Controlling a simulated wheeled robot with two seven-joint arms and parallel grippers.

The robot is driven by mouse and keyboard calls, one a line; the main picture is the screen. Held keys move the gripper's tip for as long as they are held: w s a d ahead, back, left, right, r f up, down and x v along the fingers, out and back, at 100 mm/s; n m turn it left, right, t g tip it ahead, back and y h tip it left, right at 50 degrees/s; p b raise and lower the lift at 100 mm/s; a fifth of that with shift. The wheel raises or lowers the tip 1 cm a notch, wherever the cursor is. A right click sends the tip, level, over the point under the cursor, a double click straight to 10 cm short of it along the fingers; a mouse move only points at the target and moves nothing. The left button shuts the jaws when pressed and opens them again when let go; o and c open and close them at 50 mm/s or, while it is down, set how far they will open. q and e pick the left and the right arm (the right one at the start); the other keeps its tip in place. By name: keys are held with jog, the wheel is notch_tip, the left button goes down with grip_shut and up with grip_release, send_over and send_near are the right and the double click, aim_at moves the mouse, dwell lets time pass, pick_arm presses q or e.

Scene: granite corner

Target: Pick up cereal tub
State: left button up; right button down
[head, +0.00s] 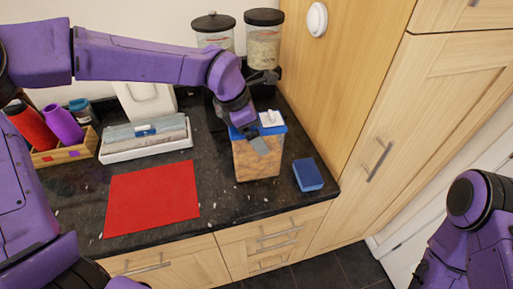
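The cereal tub (258,160) is a clear box with a blue lid and tan contents. It stands upright on the dark granite counter, near the right end. A white piece shows on its lid. My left gripper (259,145) reaches over the tub from the left and points down. One grey finger shows across the upper front of the tub. The other finger is hidden, so I cannot tell whether it grips the tub. My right arm shows at the lower right edge, away from the counter; its gripper is not visible.
A blue block (308,174) lies right of the tub, near the tall wooden cabinet (345,70). A red mat (152,198) lies front left. Behind it is a white tray (147,150). Two dark-lidded jars (264,45) stand behind. A wooden box (66,153) holds bottles.

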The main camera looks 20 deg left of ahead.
pick_arm(q)
jog(key=shift+w+d+f, duration=0.1)
jog(key=shift+f, duration=0.1)
jog(key=c, duration=1.7)
jog(key=shift+r, duration=0.1)
